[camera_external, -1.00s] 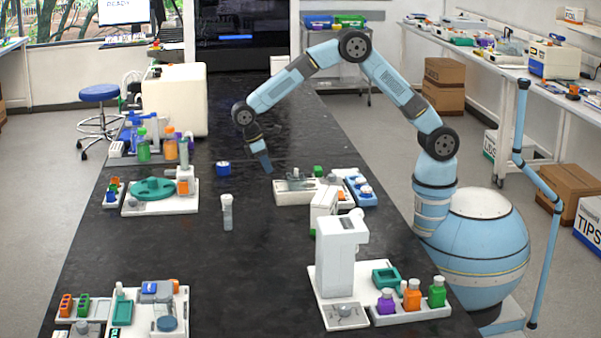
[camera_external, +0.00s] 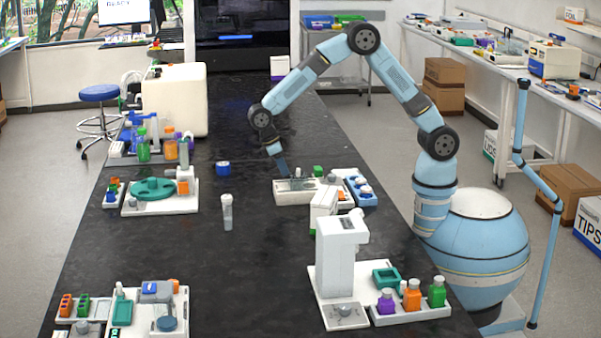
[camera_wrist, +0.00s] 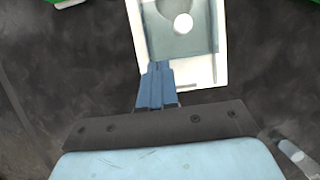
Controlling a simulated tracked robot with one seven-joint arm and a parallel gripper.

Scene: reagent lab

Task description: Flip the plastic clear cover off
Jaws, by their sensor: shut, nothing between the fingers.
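A white tray-like device (camera_external: 290,197) stands on the black bench, right of centre in the external view. It also shows at the top of the wrist view (camera_wrist: 222,68). A grey-green see-through panel (camera_wrist: 186,45), which looks like the clear cover, lies within its white rim, with a round white spot on it. In the external view the cover is too small to make out. My gripper (camera_wrist: 157,68) is shut and empty. Its fingertips overlap the near left edge of the device in the wrist view; I cannot tell whether they touch it. The external view shows my gripper (camera_external: 286,176) at the device's left part.
A blue rack (camera_external: 366,198) stands right of the device, and a white block (camera_external: 322,214) in front. A capped tube (camera_external: 227,212) and a blue cap (camera_external: 222,168) stand to the left. A tall white instrument (camera_external: 338,255) is nearer.

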